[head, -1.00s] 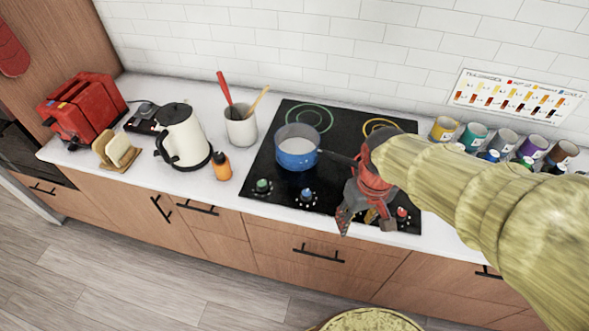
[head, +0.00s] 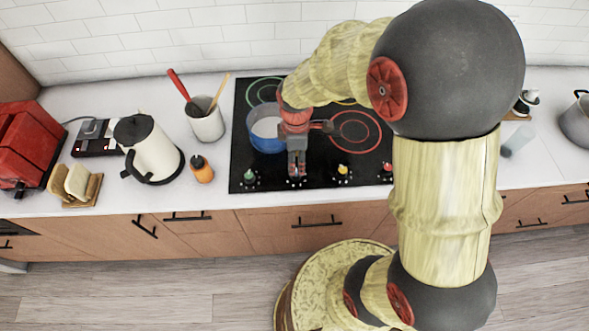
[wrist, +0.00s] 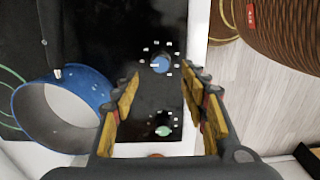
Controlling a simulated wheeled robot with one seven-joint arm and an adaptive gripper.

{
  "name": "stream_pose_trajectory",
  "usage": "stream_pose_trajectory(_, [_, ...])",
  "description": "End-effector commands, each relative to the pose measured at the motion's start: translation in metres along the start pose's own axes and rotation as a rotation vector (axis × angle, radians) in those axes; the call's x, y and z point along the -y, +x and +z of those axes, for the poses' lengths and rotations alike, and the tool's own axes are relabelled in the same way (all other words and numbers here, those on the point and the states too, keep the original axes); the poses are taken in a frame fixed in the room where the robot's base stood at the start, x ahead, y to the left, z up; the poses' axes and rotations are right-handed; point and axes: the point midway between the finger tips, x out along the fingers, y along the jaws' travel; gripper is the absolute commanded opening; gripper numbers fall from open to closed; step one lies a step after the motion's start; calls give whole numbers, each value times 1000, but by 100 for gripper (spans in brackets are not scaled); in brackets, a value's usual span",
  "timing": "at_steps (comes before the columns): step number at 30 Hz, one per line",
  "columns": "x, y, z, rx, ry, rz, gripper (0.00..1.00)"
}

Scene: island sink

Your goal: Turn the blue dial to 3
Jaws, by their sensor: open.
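The blue dial (wrist: 160,64) shows in the wrist view on the black cooktop (wrist: 88,30), with small white marks around it. A pale pointer line shows on its left side in that view; I cannot read the numbers. My gripper (wrist: 163,80) is open and empty, pointing down, with the blue dial just beyond and between its fingertips. I cannot tell whether they touch it. In the head view my gripper (head: 297,172) is over the front of the cooktop and mostly hides the blue dial. The green dial (wrist: 163,131) is beside it.
A blue pot (head: 266,141) stands on the burner close behind my gripper, its handle pointing right. The yellow dial (head: 343,169) and red dial (head: 387,167) are to the right. An orange bottle (head: 202,170) and kettle (head: 150,150) stand left of the cooktop.

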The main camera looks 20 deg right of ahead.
Motion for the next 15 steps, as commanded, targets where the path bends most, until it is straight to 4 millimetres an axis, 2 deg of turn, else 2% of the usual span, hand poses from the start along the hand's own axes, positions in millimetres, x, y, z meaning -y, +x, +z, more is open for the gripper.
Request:
stream_pose_trajectory(3, [1,21,0,1,1,-4,44])
stream_pose_trajectory(9, [1,49,0,1,2,-3,44])
stream_pose_trajectory(15, [0,62,0,0,3,-1,44])
